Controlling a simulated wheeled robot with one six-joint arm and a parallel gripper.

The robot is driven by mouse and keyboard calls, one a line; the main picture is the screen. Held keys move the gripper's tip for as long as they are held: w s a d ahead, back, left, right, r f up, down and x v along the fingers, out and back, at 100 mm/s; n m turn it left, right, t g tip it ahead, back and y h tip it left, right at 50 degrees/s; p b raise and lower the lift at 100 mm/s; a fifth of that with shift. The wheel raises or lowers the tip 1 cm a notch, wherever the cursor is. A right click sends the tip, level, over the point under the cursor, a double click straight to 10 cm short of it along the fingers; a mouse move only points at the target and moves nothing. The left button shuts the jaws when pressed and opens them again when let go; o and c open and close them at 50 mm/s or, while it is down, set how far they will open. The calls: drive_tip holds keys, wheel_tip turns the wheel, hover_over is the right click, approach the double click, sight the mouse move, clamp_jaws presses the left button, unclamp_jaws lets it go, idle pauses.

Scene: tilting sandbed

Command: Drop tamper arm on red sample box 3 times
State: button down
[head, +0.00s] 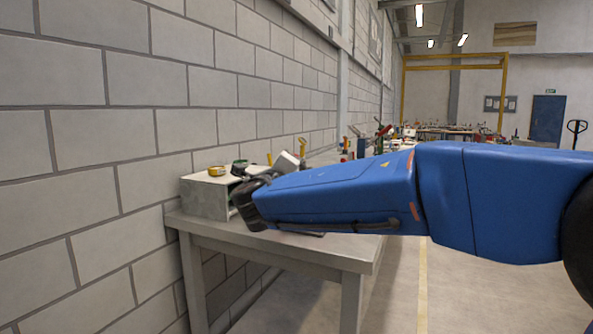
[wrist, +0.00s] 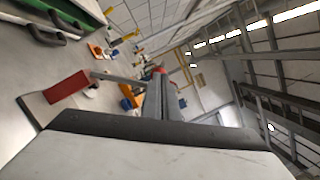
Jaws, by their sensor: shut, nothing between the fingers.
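The red sample box (wrist: 67,90) is a flat-looking red block at the left of the wrist view, on a pale base. A thin grey bar (wrist: 115,77), which looks like the tamper arm, runs from near the box's upper end toward my gripper. My gripper (wrist: 160,82) shows as two grey fingers pressed together, empty, to the right of the box and apart from it. I cannot tell whether the fingers touch the bar. A small red tip shows at the fingers' far end. In the head view my blue arm hides the box, and the gripper is not clear.
A grey workbench (head: 350,260) stands along the block wall. A grey box (head: 207,197) on it carries a yellow roll (head: 217,171) and a dark green roll (head: 239,167). A green item (wrist: 50,22) is at the wrist view's top left. The floor right of the bench is clear.

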drive_tip(key=w+a+r+n, duration=0.1)
drive_tip(key=w+a+r, duration=0.1)
drive_tip(key=a, duration=0.3)
drive_tip(key=shift+a+n, duration=0.15)
drive_tip(key=shift+n, duration=0.15)
idle(0.4)
idle(0.5)
